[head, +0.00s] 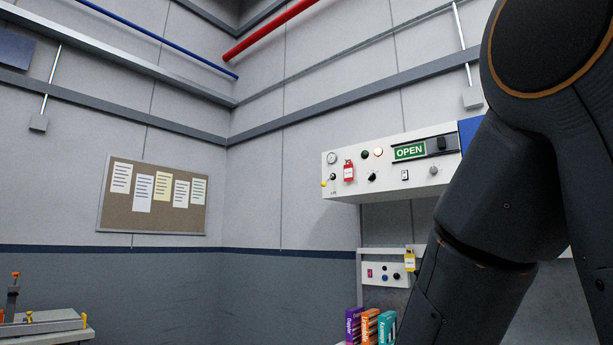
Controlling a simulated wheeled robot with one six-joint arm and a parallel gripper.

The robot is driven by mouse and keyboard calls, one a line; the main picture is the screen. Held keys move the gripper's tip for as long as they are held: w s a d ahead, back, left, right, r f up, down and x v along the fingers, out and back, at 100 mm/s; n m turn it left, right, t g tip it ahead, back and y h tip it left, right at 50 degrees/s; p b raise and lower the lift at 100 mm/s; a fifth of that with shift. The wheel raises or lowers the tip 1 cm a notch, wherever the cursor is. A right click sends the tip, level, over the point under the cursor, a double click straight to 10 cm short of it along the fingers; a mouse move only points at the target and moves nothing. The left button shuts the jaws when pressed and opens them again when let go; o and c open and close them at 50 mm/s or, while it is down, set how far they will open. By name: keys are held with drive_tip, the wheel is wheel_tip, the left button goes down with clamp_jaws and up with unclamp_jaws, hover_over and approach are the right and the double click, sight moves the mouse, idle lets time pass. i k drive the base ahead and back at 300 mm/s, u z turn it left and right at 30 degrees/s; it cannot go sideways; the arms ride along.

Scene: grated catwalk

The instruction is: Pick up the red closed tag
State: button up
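A small red tag (348,173) hangs on the left part of the front of a white wall-mounted control box (400,187). Its print is too small to read, so I cannot tell whether it says closed. A green OPEN sign (409,151) sits further right on the same box. My arm's dark links fill the right side of the head view and cover part of what is behind them. My gripper is out of view.
Below the box is a smaller panel (384,273) with a yellow tag (409,261). Purple, orange and teal boxes (387,327) stand under it. A cork board (154,198) hangs on the left wall. A bench (45,328) with a clamp-like tool is at lower left.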

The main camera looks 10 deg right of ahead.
sight(347, 169)
drive_tip(key=u, duration=0.8)
drive_tip(key=i, duration=2.6)
drive_tip(key=z, duration=1.25)
drive_tip(key=i, duration=0.85)
drive_tip(key=z, duration=0.7)
